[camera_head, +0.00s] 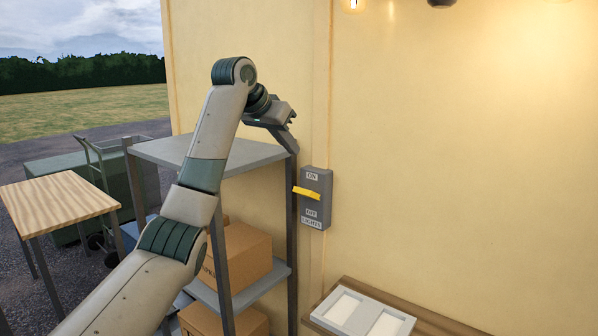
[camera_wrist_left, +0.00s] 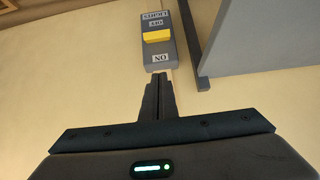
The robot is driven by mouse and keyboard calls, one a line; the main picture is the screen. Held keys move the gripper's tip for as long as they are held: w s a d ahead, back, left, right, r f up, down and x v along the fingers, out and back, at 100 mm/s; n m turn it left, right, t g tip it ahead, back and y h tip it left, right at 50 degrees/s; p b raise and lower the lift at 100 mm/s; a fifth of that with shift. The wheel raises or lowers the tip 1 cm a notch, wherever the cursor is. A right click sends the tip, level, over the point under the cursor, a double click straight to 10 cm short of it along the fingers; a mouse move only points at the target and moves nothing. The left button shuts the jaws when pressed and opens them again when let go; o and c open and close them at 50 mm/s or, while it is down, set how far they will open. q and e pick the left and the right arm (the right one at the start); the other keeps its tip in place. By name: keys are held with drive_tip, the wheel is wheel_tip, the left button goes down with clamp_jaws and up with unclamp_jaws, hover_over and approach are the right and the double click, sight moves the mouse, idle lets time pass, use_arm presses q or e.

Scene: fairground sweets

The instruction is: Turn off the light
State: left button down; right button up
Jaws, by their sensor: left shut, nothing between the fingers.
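The grey switch box (camera_head: 324,192) is on the yellow wall, right of the shelf. Its labels read ON at the top, OFF below and LIGHTS at the bottom. Its yellow lever (camera_head: 306,193) sticks out between ON and OFF. My left gripper (camera_head: 293,150) is shut and empty, above and slightly left of the box. In the left wrist view the box (camera_wrist_left: 165,49) appears upside down, with the lever (camera_wrist_left: 158,35) beyond my closed fingertips (camera_wrist_left: 159,76); they appear apart from the lever. A glowing bulb (camera_head: 352,4) shows at the top edge. My right gripper is not in view.
A grey metal shelf (camera_head: 165,151) with cardboard boxes (camera_head: 246,252) stands beside the switch, its post close to my left gripper. A wooden table (camera_head: 60,198) is at the left. A counter with a white two-panel tray (camera_head: 363,313) is lower right. The wall right of the switch is clear.

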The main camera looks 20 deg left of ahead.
use_arm(q)
drive_tip(key=w+f+p, duration=0.1)
drive_tip(key=p, duration=0.5)
hover_over(301, 193)
drive_tip(key=w, duration=0.2)
drive_tip(key=f, duration=0.6)
drive_tip(key=shift+s+d+f, duration=0.25)
drive_tip(key=shift+d+f, duration=0.15)
drive_tip(key=shift+s+a+f+p, duration=0.25)
drive_tip(key=shift+s+f+p, duration=0.3)
drive_tip(key=shift+f+p, duration=0.3)
drive_tip(key=shift+s+f, duration=0.25)
drive_tip(key=shift+f, duration=0.3)
drive_tip(key=shift+a, duration=0.1)
drive_tip(key=shift+s+f+t+b, duration=0.15)
drive_tip(key=shift+f+t+b, duration=0.05)
drive_tip(key=shift+t+b, duration=0.45)
